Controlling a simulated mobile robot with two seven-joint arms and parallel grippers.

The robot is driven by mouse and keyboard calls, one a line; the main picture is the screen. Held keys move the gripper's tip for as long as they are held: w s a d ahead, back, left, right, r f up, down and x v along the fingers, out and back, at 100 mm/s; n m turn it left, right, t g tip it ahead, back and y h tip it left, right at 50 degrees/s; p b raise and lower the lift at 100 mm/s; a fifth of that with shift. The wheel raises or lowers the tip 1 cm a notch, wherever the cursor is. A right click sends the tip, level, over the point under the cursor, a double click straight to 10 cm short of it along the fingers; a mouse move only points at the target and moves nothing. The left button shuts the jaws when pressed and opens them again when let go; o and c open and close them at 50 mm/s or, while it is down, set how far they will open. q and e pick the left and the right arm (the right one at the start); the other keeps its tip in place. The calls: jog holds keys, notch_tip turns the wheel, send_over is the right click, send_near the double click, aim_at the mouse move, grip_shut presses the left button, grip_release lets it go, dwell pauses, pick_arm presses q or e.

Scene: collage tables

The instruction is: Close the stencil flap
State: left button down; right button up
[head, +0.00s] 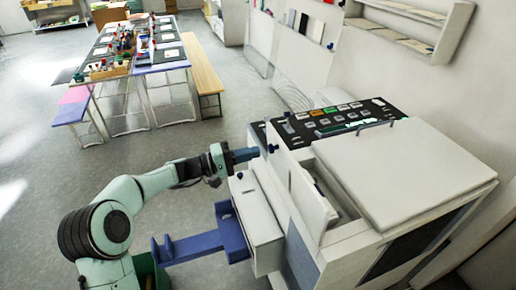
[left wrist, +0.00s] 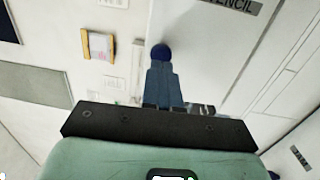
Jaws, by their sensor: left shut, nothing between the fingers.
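The stencil flap (left wrist: 205,45) is a white panel with a grey label reading "STENCIL", partly cut off at the top of the left wrist view. A round blue knob (left wrist: 160,52) sits by its left edge. My left gripper (left wrist: 163,68) is shut and empty, its blue fingertips right at the knob; I cannot tell whether they touch it. In the head view my left gripper (head: 256,153) points right at the upper left side of the white printing machine (head: 405,165), close to a blue knob. How far the flap stands open is unclear. My right gripper is out of view.
The machine has a black control panel (head: 338,118) and a large white lid (head: 400,170). A blue tray (head: 197,247) juts out at its lower left, below my left arm. Open grey floor lies left, with a work table (head: 160,67) and benches behind.

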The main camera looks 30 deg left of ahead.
pick_arm(q)
jog(key=shift+x, duration=1.2)
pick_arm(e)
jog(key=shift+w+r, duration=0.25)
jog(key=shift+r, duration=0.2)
